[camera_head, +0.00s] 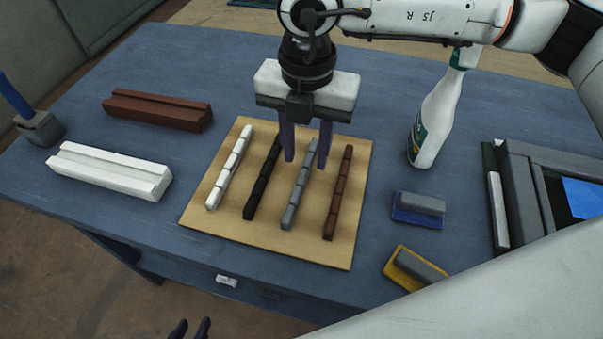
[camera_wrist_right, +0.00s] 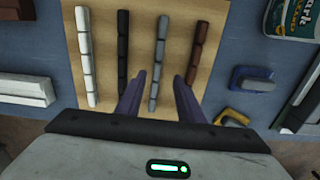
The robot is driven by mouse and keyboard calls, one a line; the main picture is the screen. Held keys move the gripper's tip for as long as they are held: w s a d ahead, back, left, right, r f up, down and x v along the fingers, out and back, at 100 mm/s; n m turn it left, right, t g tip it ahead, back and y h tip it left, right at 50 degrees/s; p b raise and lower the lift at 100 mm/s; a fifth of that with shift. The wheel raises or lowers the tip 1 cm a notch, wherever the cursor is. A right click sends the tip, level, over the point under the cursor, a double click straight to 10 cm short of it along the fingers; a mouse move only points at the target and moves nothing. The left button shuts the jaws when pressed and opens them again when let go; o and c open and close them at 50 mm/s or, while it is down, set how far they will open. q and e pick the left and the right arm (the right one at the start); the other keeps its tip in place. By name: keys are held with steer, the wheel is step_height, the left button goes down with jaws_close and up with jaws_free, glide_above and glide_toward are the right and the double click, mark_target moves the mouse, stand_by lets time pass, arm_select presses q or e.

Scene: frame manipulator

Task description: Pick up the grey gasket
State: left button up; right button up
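The grey gasket (camera_head: 297,197) is a long segmented strip lying on a tan board (camera_head: 222,224), between the black and brown gaskets. My right gripper (camera_head: 306,161) is open above the far half of the board. Its two fingers point down on either side of the far part of the grey gasket. In the right wrist view the grey gasket (camera_wrist_right: 159,50) runs between the two open fingers (camera_wrist_right: 160,92), with nothing held. I cannot tell how high the fingertips are above the board. Only two fingertips of my left gripper (camera_head: 190,328) show at the bottom edge, apart and empty.
White (camera_head: 228,170), black (camera_head: 263,180) and brown (camera_head: 338,195) gaskets share the board. A brown bar (camera_head: 158,110) and white bar (camera_head: 110,171) lie left. A spray bottle (camera_head: 437,120), blue block (camera_head: 418,209), yellow block (camera_head: 413,268) and dark frame (camera_head: 528,185) stand right.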

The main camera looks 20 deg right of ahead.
mark_target(303, 178)
steer(key=shift+w+a+f+p, duration=0.1)
steer(key=shift+f+p, duration=0.2)
steer(key=shift+f, duration=1.1)
steer(key=shift+w+a+f+p, duration=0.1)
steer(key=shift+f+p, duration=0.15)
steer(key=shift+f, duration=1.1)
jaws_close()
